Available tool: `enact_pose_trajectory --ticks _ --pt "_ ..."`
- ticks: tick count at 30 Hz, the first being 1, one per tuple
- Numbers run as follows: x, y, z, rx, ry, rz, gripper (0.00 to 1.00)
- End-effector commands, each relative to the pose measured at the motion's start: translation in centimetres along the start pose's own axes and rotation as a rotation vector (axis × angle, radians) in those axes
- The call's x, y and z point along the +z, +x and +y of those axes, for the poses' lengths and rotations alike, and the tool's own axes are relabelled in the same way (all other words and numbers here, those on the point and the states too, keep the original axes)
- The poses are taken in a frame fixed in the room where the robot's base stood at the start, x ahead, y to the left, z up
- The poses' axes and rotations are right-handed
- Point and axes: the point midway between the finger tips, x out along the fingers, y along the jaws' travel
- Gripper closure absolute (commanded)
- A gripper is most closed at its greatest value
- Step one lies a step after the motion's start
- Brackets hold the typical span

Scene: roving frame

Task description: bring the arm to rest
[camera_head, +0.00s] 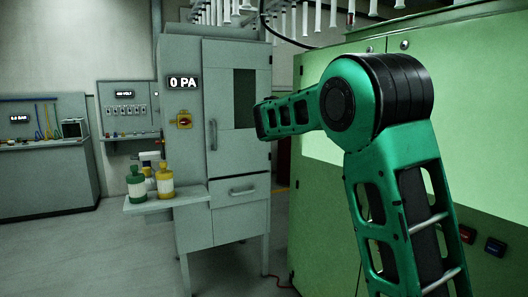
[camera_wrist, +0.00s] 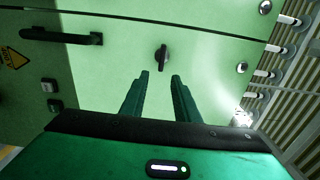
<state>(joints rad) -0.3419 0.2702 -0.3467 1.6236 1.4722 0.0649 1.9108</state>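My gripper (camera_wrist: 160,76) shows in the wrist view as two dark green fingers with a clear gap between them. Nothing is held between the fingers. The cabinet face appears apart from the fingertips, though the exact distance cannot be told. In the head view my green arm is raised and bent at the elbow, with its forward link pointing left and away. The gripper itself is hidden in the head view.
A large green cabinet (camera_head: 470,110) stands close on the right. A grey cabinet (camera_head: 228,215) stands ahead, with a side shelf (camera_head: 140,205) bearing a green bottle (camera_head: 136,185) and a yellow bottle (camera_head: 165,182). A workbench (camera_head: 45,180) is at the far left. The floor at lower left is clear.

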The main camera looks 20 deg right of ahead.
Motion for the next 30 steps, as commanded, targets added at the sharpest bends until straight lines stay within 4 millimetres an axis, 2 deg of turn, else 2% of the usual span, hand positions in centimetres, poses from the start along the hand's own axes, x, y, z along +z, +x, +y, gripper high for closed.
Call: enact_pose_trajectory --ticks 5,8,11,12,16,20,23,27,30 --pt "-0.5 0.7 0.7 0.032 -0.040 -0.005 0.72" --pt "-1.9 2.2 3.1 0.123 -0.160 -0.031 0.72" --pt "-4.1 3.7 7.2 0.267 -0.362 -0.100 0.72" --pt "-5.2 4.0 9.1 0.331 -0.455 -0.142 0.72" --pt "-9.3 3.4 15.4 0.522 -0.758 -0.319 0.72" --pt "-13.8 0.5 21.2 0.668 -1.046 -0.558 0.72" --pt "-17.6 -2.9 25.3 0.746 -1.254 -0.782 0.72" --pt "-23.0 -8.8 29.9 0.786 -1.505 -1.125 0.72" --pt "-26.6 -13.1 32.4 0.770 -1.648 -1.371 0.72"
